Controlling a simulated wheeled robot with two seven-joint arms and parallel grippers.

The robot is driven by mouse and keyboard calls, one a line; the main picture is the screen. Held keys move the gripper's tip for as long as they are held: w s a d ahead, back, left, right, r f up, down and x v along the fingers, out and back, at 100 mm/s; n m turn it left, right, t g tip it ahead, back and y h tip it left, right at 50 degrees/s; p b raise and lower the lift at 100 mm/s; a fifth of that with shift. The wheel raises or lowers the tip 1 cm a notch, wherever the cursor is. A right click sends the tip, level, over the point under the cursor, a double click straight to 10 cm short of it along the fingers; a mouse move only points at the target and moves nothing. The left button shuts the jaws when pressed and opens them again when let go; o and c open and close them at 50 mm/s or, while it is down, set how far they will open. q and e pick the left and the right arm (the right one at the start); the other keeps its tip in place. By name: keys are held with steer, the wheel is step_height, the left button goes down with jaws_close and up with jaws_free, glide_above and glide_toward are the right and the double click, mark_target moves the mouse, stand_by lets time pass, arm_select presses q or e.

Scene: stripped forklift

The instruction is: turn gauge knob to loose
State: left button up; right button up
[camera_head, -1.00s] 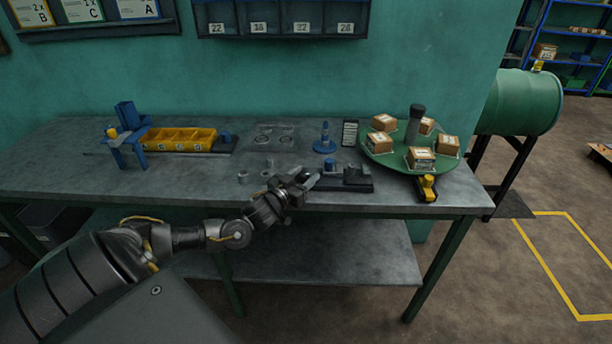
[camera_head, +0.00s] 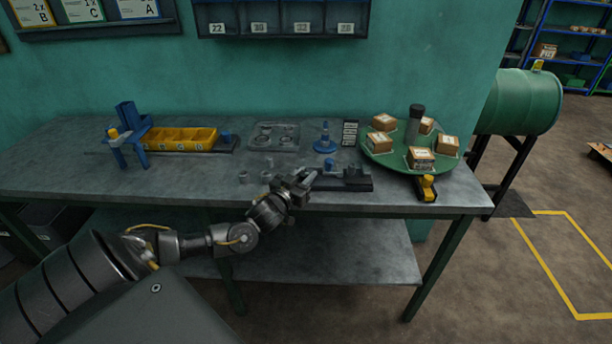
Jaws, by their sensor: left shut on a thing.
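The gauge (camera_head: 352,183) is a dark low block on a flat base at the front middle of the bench, with a blue piece (camera_head: 329,164) on top. My left gripper (camera_head: 304,180) is at the gauge's left end, its fingers shut. The gauge knob is hidden between or behind the fingers, so its setting cannot be read. My right gripper is not in view.
Small grey cylinders (camera_head: 243,177) stand left of my gripper. Behind are a clear tray (camera_head: 274,136), a blue stand (camera_head: 325,145) and a dark labelled block (camera_head: 350,133). A green turntable (camera_head: 380,157) with several boxes is at right, a yellow bin (camera_head: 180,138) at left.

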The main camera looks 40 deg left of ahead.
arm_select(q)
steer(key=n+g+y+p, duration=0.1)
steer(key=n+y+p, duration=0.1)
steer(key=n+y, duration=0.1)
steer(key=shift+d+y, duration=0.15)
steer(key=shift+y, duration=0.75)
steer(key=shift+n+g+y+p, duration=0.45)
steer(key=shift+n+g+y, duration=0.45)
steer(key=shift+n+y, duration=0.25)
steer(key=shift+n+g+y, duration=0.75)
steer(key=shift+g+y, duration=0.05)
steer(key=shift+y, duration=0.15)
steer(key=n+g+y, duration=0.2)
steer(key=shift+f+g+y, duration=0.1)
steer(key=shift+g+y, duration=0.2)
steer(key=shift+y, duration=0.1)
steer(key=shift+n+g+y+b, duration=0.6)
steer(key=shift+n+g+y, duration=0.2)
steer(key=shift+n+g, duration=0.4)
steer(key=shift+g, duration=0.3)
steer(key=shift+r, duration=0.2)
steer(key=o, duration=0.8)
steer(key=shift+o, duration=0.7)
